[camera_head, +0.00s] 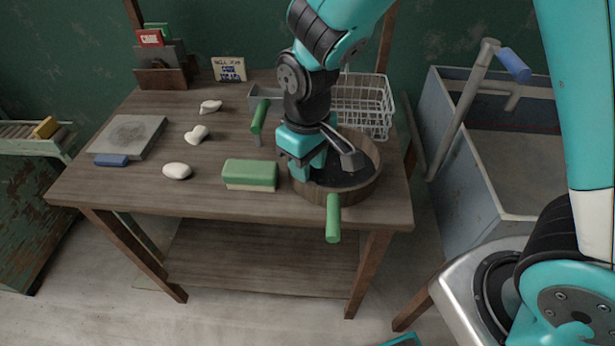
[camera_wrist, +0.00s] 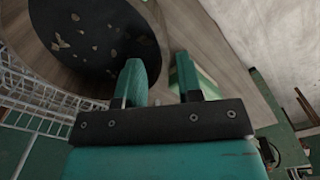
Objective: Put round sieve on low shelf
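The round sieve (camera_head: 371,183) sits on the right front of the wooden table, with a wooden rim and a dark bottom. In the wrist view the sieve (camera_wrist: 92,35) fills the upper left, with pale crumbs on its dark mesh. My gripper (camera_head: 305,170) points down at the left side of the sieve. In the wrist view my gripper (camera_wrist: 160,80) has its fingers apart, the left one over the mesh and the right one outside; the rim shows in the gap. I cannot tell whether they touch it. The low shelf (camera_head: 250,262) under the table looks bare.
A green-topped block (camera_head: 250,174) lies just left of the sieve. A white wire basket (camera_head: 365,100) stands behind it. Green handles (camera_head: 333,218) (camera_head: 259,116) show near the sieve. White lumps (camera_head: 177,171) and a grey slab (camera_head: 130,137) lie left. A grey sink (camera_head: 480,130) stands right.

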